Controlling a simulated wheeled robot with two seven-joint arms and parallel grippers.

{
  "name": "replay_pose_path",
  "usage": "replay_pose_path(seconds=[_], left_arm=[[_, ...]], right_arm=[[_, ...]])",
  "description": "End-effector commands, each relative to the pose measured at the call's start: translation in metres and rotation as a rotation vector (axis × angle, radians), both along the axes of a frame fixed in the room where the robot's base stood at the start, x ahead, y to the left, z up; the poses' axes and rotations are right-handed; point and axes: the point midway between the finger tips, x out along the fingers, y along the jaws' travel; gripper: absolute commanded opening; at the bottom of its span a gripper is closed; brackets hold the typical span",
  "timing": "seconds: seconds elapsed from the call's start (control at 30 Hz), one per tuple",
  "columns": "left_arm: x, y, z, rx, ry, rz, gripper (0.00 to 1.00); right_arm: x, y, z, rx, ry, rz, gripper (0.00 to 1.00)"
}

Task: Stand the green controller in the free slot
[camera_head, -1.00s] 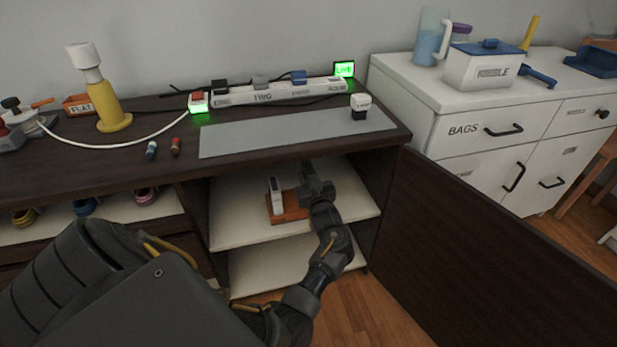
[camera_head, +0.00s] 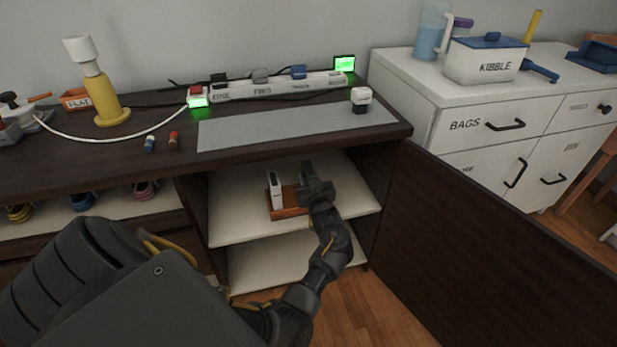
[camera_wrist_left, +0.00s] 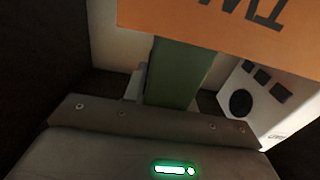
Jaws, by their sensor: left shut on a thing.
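My left gripper (camera_head: 315,188) is shut on the green controller, inside the open cabinet just above the right part of an orange-brown holder (camera_head: 288,213). In the left wrist view the green controller (camera_wrist_left: 178,78) shows as a green block whose upper end meets the orange holder (camera_wrist_left: 220,22). I cannot tell whether it is inside a slot. A white controller (camera_head: 274,190) stands upright at the holder's left; it shows at right in the wrist view (camera_wrist_left: 265,108). My right gripper is not in view.
The cabinet's upper shelf (camera_head: 235,220) is pale and bare around the holder. The dark tabletop (camera_head: 60,165) overhangs it. An open dark door (camera_head: 470,250) stands at the right. A grey mat (camera_head: 290,128) and power strip (camera_head: 275,88) lie on top.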

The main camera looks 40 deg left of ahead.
Motion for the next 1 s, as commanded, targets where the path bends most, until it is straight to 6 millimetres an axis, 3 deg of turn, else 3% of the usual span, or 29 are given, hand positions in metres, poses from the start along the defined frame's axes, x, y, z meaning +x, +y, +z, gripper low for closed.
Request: replay_pose_path(seconds=[0.27,0.3,0.47,0.77,1.0], left_arm=[[0.0,0.0,-0.007,0.001,-0.002,0.0,0.0],[0.0,0.0,-0.006,0.001,-0.003,0.0,0.31],[0.0,0.0,-0.006,0.0,-0.001,0.0,0.52],[0.0,0.0,-0.006,0.0,0.0,0.0,0.53],[0.0,0.0,0.018,0.0,-0.001,0.001,0.53]], right_arm=[[0.0,0.0,-0.005,0.0,0.0,0.0,0.36],[0.0,0.0,-0.004,0.0,0.0,0.0,0.36],[0.0,0.0,-0.004,0.0,0.0,0.0,0.36],[0.0,0.0,-0.003,0.0,0.0,0.0,0.36],[0.0,0.0,0.013,0.0,0.0,0.0,0.36]])
